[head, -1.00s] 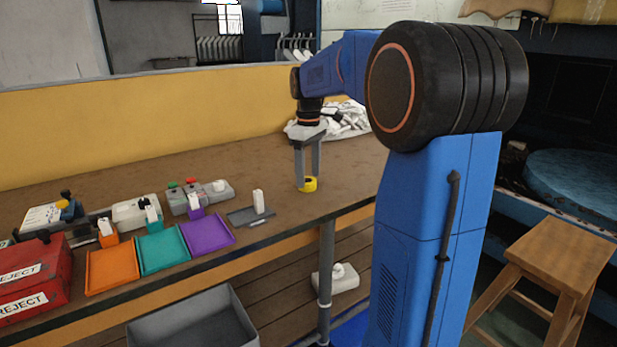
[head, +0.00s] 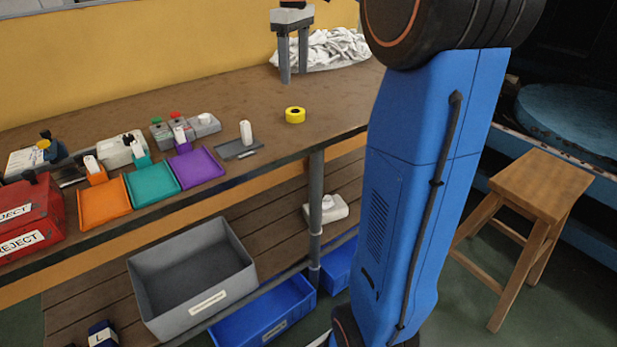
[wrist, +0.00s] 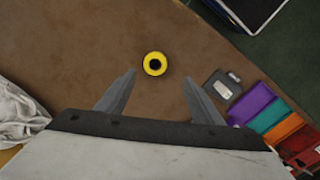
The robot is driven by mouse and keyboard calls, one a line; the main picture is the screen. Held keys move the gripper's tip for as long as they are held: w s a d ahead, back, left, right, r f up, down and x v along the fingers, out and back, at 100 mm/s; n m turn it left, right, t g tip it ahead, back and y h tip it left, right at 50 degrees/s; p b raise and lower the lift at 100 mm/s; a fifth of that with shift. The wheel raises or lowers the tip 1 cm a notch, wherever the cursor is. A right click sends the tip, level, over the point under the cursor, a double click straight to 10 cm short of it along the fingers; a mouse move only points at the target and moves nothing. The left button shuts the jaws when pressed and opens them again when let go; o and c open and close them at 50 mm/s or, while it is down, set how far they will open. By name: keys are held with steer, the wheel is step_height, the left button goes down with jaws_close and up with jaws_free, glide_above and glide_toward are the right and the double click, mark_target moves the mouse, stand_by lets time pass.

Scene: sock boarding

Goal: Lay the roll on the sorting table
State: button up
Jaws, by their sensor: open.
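The yellow roll (head: 295,115) lies flat on the brown sorting table (head: 335,103), close to its front edge. In the wrist view the roll (wrist: 155,64) shows its dark centre hole and sits ahead of the fingertips, apart from them. My gripper (head: 294,76) is open and empty, above the table and behind the roll in the head view. Both fingers of my gripper (wrist: 161,79) show in the wrist view with clear space between them.
A heap of white socks (head: 335,48) lies behind my gripper. Left of the roll are a grey plate with a white block (head: 246,133) and purple (head: 198,168), teal (head: 153,184) and orange trays (head: 104,201). A grey bin (head: 190,300) stands below. Bare tabletop surrounds the roll.

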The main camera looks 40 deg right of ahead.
steer(key=s+a+f+m+t, duration=0.1)
steer(key=s+a+f, duration=0.2)
steer(key=s+a, duration=0.35)
steer(key=s+a+f+m+t, duration=0.15)
steer(key=s+a+f, duration=0.25)
steer(key=s, duration=0.5)
steer(key=s+a+f+m+t, duration=0.1)
steer(key=s+a+f, duration=0.1)
steer(key=s+f, duration=0.4)
steer(key=s+a+f+m+t, duration=0.1)
steer(key=s+a+f+m, duration=0.1)
steer(key=s+f, duration=0.5)
steer(key=shift+s+a, duration=0.25)
steer(key=shift+s, duration=0.15)
